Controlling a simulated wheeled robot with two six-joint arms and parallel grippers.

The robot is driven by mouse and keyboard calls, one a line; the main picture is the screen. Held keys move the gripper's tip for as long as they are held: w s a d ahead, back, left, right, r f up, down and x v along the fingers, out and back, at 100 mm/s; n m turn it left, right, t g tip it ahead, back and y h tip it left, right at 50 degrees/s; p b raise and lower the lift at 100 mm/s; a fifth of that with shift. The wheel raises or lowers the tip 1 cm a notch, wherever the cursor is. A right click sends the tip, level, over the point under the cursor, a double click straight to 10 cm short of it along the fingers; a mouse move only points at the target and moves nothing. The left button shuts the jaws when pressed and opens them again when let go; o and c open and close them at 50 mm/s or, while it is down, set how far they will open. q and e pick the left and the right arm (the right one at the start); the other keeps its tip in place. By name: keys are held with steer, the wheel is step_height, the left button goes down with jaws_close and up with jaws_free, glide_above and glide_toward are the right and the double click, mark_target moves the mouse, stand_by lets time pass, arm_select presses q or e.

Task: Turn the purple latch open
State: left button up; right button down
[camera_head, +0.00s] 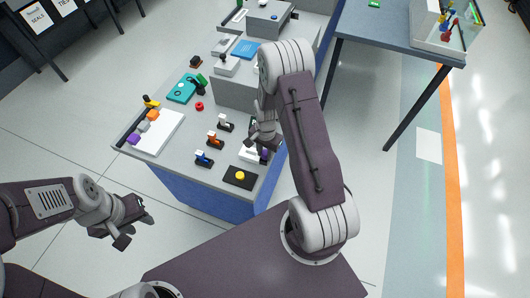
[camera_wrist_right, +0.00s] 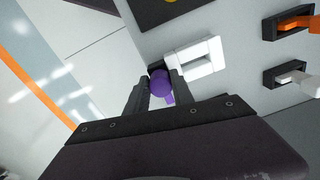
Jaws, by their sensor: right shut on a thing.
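The purple latch (camera_wrist_right: 160,87) is a round knob with a short tab, in front of a white frame-shaped piece (camera_wrist_right: 196,59) on the grey bench. In the head view the purple latch (camera_head: 264,155) shows at the bench's near right corner, partly hidden by my right arm. My right gripper (camera_wrist_right: 160,85) is shut on the purple latch, one finger on each side of it. In the head view my right gripper (camera_head: 262,140) hangs over that corner. My left gripper (camera_head: 130,225) is off the bench at lower left, holding nothing visible; its finger gap is unclear.
Blue (camera_head: 203,159), orange (camera_head: 215,140) and white (camera_head: 225,123) levers stand further left and back. Floor to the left is clear.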

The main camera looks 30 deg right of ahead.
mark_target(266, 153)
steer(key=c, duration=1.1)
jaws_free()
steer(key=shift+r, duration=0.1)
step_height(266, 153, up, 9)
steer(key=shift+s, duration=0.1)
